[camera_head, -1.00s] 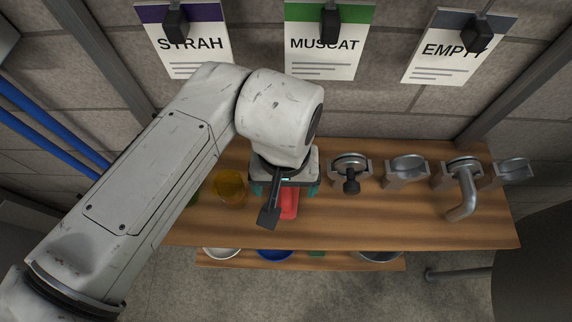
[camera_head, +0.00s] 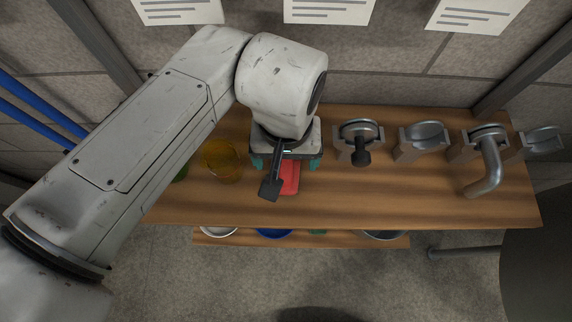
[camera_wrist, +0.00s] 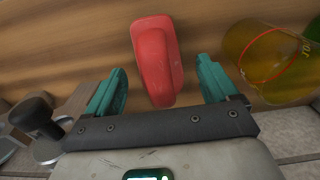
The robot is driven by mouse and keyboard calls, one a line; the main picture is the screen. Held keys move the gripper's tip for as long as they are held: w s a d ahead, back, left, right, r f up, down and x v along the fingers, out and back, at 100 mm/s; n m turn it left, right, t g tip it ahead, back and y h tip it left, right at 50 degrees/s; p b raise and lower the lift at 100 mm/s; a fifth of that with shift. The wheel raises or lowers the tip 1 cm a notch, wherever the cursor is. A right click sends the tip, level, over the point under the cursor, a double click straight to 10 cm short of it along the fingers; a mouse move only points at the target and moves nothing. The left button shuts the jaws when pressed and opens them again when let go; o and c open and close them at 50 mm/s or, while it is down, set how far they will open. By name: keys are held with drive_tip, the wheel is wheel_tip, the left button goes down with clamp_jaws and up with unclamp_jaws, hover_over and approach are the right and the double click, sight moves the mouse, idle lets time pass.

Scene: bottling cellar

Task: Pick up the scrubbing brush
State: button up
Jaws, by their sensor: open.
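The red scrubbing brush (camera_head: 291,178) lies on the wooden bench (camera_head: 400,195), partly hidden under my wrist in the head view. In the wrist view the brush (camera_wrist: 155,60) shows as a long red body with a raised ridge; its bristles cannot be seen. My gripper (camera_head: 286,163) is over the bench above the brush. In the wrist view my gripper (camera_wrist: 161,70) is open, with one teal finger on each side of the brush's near end. Gaps show between the fingers and the brush.
An amber see-through vessel (camera_head: 221,160) stands just left of the brush, close to one finger in the wrist view (camera_wrist: 275,60). A green object (camera_head: 181,174) is beyond it. Metal holders with fittings (camera_head: 358,140) and a bent pipe (camera_head: 487,172) stand to the right. A lower shelf (camera_head: 340,240) holds bowls.

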wheel_tip(320, 180, down, 2)
drive_tip(key=shift+b, duration=0.5)
drive_tip(key=c, duration=1.2)
